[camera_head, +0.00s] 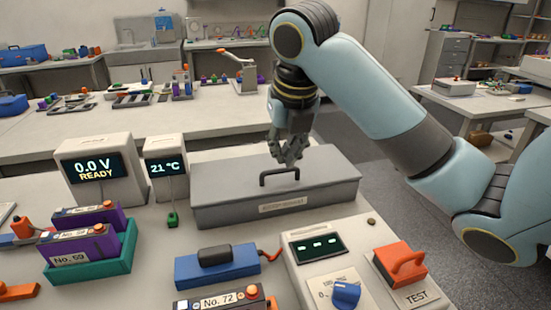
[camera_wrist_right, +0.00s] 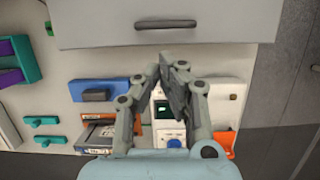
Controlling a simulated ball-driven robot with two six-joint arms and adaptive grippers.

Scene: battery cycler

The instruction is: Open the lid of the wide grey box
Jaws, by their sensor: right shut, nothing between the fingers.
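The wide grey box (camera_head: 325,198) stands on the bench with its lid down. A dark bar handle (camera_head: 279,173) rises from the top of the lid. In the right wrist view the grey box (camera_wrist_right: 90,28) fills the top of the picture, with its handle (camera_wrist_right: 166,24) near the front edge. My right gripper (camera_head: 290,163) is above the lid, just over and behind the handle in the head view, and not around it. It is shut and empty; its fingertips also show in the right wrist view (camera_wrist_right: 172,62). My left gripper is not in view.
Two display units (camera_head: 100,168) stand left of the box. A blue block (camera_head: 217,264), a control panel with a blue knob (camera_head: 345,294) and an orange switch (camera_head: 402,263) lie in front. A teal tray (camera_head: 90,262) holds purple batteries at left.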

